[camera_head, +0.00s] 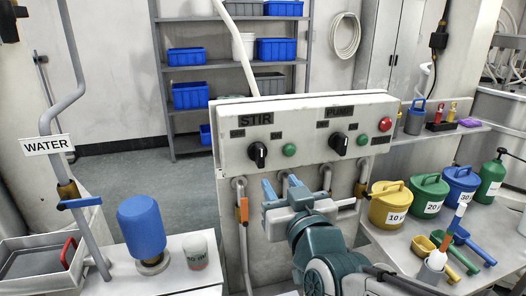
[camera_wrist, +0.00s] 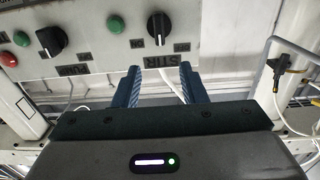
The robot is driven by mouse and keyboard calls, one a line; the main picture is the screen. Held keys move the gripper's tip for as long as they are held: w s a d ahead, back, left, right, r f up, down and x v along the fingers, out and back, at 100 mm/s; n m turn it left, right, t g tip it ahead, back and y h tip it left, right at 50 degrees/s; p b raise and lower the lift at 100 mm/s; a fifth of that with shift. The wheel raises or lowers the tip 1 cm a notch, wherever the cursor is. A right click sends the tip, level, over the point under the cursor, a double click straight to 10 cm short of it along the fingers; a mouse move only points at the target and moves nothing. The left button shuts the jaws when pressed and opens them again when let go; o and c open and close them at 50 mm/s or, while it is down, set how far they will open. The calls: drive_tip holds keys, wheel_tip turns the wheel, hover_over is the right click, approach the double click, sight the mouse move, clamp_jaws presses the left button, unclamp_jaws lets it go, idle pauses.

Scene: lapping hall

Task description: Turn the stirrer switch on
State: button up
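The stirrer switch (camera_head: 258,153) is a black rotary knob under the STIR label (camera_head: 255,119) on a pale control panel (camera_head: 307,125). In the wrist view the stirrer switch (camera_wrist: 158,27) appears upside down, just beyond my fingertips and roughly centred between them. My gripper (camera_head: 281,184) has two blue fingers, spread apart with nothing between them. In the head view it is below and slightly right of the knob, in front of the panel. The wrist view shows my gripper (camera_wrist: 159,72) apart from the knob.
A green button (camera_head: 289,150) sits right of the stirrer switch. The similar pump knob (camera_head: 338,144) and a red button (camera_head: 385,124) are further right. Pipes with valve handles (camera_head: 243,210) stand below the panel. A blue-capped container (camera_head: 142,226) stands left; labelled cans (camera_head: 391,204) stand right.

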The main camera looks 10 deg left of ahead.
sight(262, 154)
drive_tip(key=p+x, duration=0.4)
drive_tip(key=x, duration=0.9)
drive_tip(key=shift+w+a, duration=0.15)
drive_tip(key=shift+w, duration=0.2)
clamp_jaws()
